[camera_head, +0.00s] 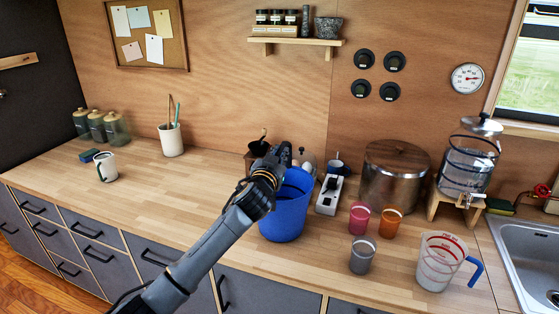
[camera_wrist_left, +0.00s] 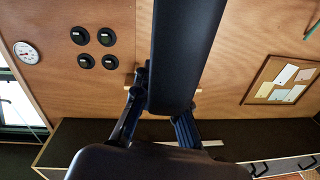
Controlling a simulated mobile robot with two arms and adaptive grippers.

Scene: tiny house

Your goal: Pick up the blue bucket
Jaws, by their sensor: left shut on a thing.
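The blue bucket (camera_head: 287,217) stands upright at the front middle of the wooden counter in the head view. My left arm reaches in from the lower left, and my left gripper (camera_head: 279,160) is at the bucket's upper left rim, shut on it. The gripper's dark body hides part of the rim and the exact contact. In the left wrist view, the dark gripper parts (camera_wrist_left: 160,110) fill the middle, and I cannot make out the bucket. My right gripper is not in view.
The counter between mug and bucket is clear.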

